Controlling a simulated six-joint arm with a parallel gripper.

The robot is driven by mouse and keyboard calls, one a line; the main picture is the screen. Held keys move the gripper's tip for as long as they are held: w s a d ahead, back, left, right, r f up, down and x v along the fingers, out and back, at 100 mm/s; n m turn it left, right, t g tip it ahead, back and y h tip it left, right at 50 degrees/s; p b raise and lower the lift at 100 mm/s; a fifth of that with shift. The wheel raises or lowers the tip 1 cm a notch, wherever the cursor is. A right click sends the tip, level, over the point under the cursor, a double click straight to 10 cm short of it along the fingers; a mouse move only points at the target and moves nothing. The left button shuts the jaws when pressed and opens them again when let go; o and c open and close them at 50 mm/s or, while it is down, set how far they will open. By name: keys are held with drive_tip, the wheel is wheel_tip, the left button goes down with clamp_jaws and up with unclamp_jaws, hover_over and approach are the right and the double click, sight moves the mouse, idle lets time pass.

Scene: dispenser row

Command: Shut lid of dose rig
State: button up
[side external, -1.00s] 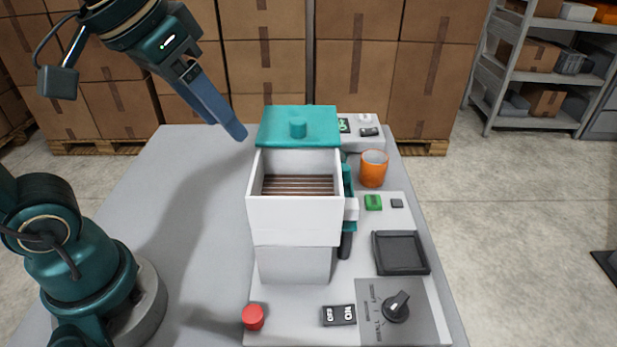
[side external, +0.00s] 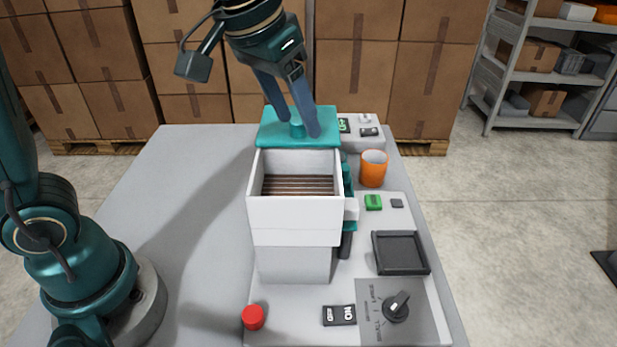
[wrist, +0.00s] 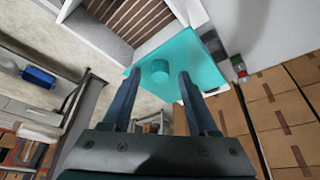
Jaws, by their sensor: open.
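The dose rig is a white open-topped box (side external: 295,222) with brown slats inside; it also shows in the wrist view (wrist: 150,18). Its teal lid (side external: 325,133) stands open at the box's far edge, with a round teal knob (side external: 297,130) on it. In the wrist view the lid (wrist: 203,70) and knob (wrist: 160,70) lie just ahead of the fingertips. My gripper (side external: 298,132) is open, its two blue fingers reaching down at the lid on either side of the knob. I cannot tell whether a finger touches the lid or knob.
An orange mug (side external: 373,169) stands right of the box. The panel holds a black tray (side external: 400,253), a dial (side external: 396,306), a switch (side external: 339,315) and a red button (side external: 253,317). The grey table (side external: 190,200) is clear left of the box.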

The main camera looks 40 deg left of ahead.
drive_tip(key=shift+f, duration=0.15)
clamp_jaws()
idle(1.4)
